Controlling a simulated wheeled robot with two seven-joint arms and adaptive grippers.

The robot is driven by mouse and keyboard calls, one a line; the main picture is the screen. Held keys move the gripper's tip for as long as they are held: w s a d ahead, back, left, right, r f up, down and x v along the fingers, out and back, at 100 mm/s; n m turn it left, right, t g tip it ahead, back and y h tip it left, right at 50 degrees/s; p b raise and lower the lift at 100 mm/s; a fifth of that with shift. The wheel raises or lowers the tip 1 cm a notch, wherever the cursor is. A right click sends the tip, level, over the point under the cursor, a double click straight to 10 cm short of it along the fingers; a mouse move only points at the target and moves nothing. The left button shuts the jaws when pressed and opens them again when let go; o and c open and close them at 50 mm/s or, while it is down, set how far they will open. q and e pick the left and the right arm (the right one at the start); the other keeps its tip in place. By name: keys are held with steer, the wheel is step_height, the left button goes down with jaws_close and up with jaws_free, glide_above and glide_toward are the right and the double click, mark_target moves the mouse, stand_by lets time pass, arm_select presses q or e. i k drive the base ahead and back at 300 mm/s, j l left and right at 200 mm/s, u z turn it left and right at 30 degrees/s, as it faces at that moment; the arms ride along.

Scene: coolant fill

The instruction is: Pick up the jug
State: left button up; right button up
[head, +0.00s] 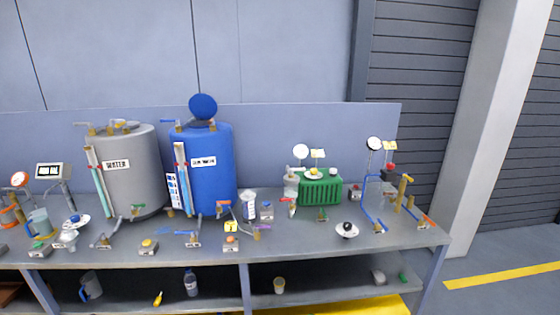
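A translucent grey jug-like vessel (92,284) with a blue handle on its left side stands upright on the lower shelf at the left. Another pale jug-like vessel (41,222) stands on the bench top near the left edge, among small fittings. I cannot tell which of the two is the jug of the task. Neither of my grippers is in view, and nothing is seen touching either vessel.
The bench (290,250) carries a grey water tank (130,185), a blue tank (212,160), a green unit (320,190) and several valves and gauges. A bottle (191,285) and a small tub (279,285) stand on the lower shelf. The floor at right is clear.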

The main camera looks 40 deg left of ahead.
mark_target(40, 219)
steer(key=u, duration=1.8)
